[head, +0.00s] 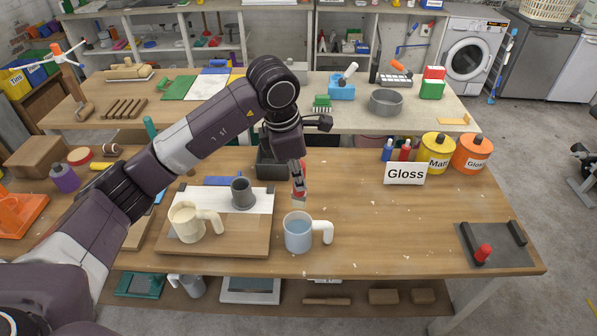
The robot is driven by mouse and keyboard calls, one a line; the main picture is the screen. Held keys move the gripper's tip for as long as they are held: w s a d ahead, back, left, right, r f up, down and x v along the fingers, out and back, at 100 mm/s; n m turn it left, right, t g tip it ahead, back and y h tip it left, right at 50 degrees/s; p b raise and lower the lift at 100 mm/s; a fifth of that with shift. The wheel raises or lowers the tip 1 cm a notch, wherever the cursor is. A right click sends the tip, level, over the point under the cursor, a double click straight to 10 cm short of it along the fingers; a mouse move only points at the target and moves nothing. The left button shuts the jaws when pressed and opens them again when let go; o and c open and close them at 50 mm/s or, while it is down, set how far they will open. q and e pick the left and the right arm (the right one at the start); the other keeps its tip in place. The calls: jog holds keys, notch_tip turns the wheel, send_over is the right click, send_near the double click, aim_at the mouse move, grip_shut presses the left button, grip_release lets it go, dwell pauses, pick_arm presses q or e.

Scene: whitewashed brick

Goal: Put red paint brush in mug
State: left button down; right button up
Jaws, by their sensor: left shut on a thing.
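My left gripper (298,184) reaches down over the middle of the front workbench. It is shut on a small red paint brush (299,195), mostly hidden by the fingers, with a pale end pointing down. The brush is just behind and above a light blue mug (298,234) with a white handle to its right; I cannot tell whether they touch. A cream mug (185,222) stands to the left on a wooden board. My right gripper is not in view.
A dark grey cup (243,192) stands on the board (215,246). A "Gloss" sign (405,174), a yellow can (436,155) and an orange can (472,155) stand at the right. A dark tray (492,252) lies at the right front. The bench right of the blue mug is clear.

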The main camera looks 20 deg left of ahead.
aim_at(298, 206)
pick_arm(q)
jog(key=shift+s+f, duration=0.1)
jog(key=shift+f, duration=0.25)
jog(key=shift+f+b, duration=0.3)
jog(key=f+b, duration=0.2)
jog(key=f, duration=0.1)
jog(key=f+b, duration=0.2)
jog(key=f, duration=0.1)
jog(key=shift+s+f+b, duration=0.2)
jog(key=shift+f+b, duration=0.15)
jog(key=shift+w+f+b, duration=0.1)
jog(key=shift+f+b, duration=0.55)
jog(key=shift+f, duration=0.05)
jog(key=shift+b+x, duration=0.75)
jog(key=shift+x, duration=0.05)
jog(key=shift+a, duration=0.2)
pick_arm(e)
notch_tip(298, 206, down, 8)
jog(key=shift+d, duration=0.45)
